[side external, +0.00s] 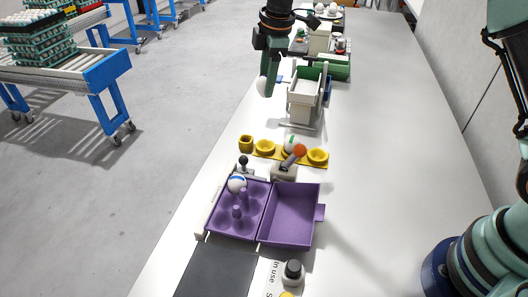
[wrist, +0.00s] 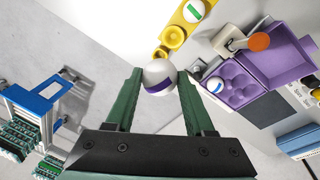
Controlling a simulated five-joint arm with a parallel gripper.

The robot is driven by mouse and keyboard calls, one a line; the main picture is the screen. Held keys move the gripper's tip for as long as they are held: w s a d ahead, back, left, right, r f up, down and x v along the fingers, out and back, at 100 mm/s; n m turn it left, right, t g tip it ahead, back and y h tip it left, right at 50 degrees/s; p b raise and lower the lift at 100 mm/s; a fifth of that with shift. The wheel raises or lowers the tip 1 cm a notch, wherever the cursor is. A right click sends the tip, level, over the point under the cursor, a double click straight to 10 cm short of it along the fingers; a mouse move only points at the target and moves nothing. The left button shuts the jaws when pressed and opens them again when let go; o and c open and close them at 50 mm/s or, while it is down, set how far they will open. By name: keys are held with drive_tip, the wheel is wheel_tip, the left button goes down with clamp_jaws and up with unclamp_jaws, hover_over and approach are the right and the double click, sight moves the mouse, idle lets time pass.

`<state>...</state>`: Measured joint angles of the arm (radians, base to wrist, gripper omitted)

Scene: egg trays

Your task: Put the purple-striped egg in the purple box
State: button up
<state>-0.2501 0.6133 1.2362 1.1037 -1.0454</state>
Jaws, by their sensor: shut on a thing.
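My gripper (side external: 268,82) is shut on the purple-striped egg (wrist: 159,76), a white egg with a purple band between the two green fingers in the wrist view. In the side external view the egg (side external: 262,86) is held in the air above the far left edge of the table, partly hidden by the fingers. The purple box (side external: 319,213) lies open nearer the camera, well apart from my gripper. Its cupped half on the left holds a white egg with a blue stripe (side external: 236,184) in a back cup. Its right half is empty.
A yellow tray (side external: 318,157) with cups stands behind the box and holds a green-striped egg (side external: 290,143). An orange-topped lever (side external: 299,151) stands between them. A white and green device (side external: 303,96) is farther back. The table's right side is clear.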

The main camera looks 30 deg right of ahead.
wheel_tip(320, 180, up, 3)
drive_tip(key=shift+d+r, duration=0.1)
drive_tip(key=shift+r, duration=0.1)
drive_tip(key=shift+s+d+r, duration=0.2)
drive_tip(key=shift+d, duration=0.05)
drive_tip(key=s+d+f+m, duration=0.2)
drive_tip(key=s+d+m, duration=0.2)
drive_tip(key=s+d, duration=1)
wheel_tip(320, 180, up, 5)
drive_tip(key=s+a, duration=0.2)
drive_tip(key=s+a+n, duration=0.3)
drive_tip(key=a+n, duration=0.1)
drive_tip(key=a, duration=2.5)
drive_tip(key=shift+g+y, duration=0.3)
drive_tip(key=shift+g, duration=0.1)
drive_tip(key=shift+s+a+f, duration=0.1)
drive_tip(key=shift+f, duration=3.5)
drive_tip(key=shift+s+a+f, duration=0.1)
drive_tip(key=shift+s+f, duration=0.05)
drive_tip(key=shift+f, duration=3.4)
drive_tip(key=shift+s+a+f, duration=0.1)
drive_tip(key=shift+f, duration=3.5)
